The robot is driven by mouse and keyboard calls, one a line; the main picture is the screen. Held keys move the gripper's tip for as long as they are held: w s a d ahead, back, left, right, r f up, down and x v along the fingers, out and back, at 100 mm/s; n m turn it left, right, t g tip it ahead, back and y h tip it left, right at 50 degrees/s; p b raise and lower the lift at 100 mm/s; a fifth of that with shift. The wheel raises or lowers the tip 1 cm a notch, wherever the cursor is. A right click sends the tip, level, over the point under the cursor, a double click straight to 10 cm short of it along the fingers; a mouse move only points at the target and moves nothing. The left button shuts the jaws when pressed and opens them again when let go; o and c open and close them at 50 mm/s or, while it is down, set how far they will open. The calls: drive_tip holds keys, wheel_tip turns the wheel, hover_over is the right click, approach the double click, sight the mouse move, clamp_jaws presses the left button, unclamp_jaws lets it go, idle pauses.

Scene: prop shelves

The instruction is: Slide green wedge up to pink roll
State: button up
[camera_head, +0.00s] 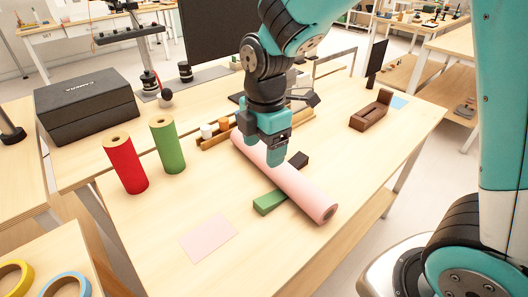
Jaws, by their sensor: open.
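The green wedge (267,203) lies on the table at the left side of the pink roll. Its right end is very close to the roll; I cannot tell whether they touch. The pink roll (295,188) lies on its side, running from under my gripper toward the lower right. A dark brown block (299,160) sits against or close to the roll's far right side. My gripper (265,160) is open, pointing down over the roll's upper part, behind the wedge. It hides part of the roll.
A red roll (125,165) and a green roll (167,147) stand upright at left. A pink sheet (209,237) lies flat in front. A black case (87,107) stands at back left, a brown holder (371,111) at right. The table's front right is clear.

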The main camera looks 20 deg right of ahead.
sight(264, 203)
drive_tip(key=shift+n, duration=0.6)
drive_tip(key=f, duration=1.2)
drive_tip(key=w+f, duration=0.1)
drive_tip(key=f, duration=0.5)
drive_tip(key=shift+d+f, duration=0.25)
drive_tip(key=shift+f, duration=0.1)
drive_tip(key=c, duration=1)
drive_tip(key=o, duration=0.3)
drive_tip(key=shift+c, duration=1.4)
drive_tip(key=shift+s, duration=0.1)
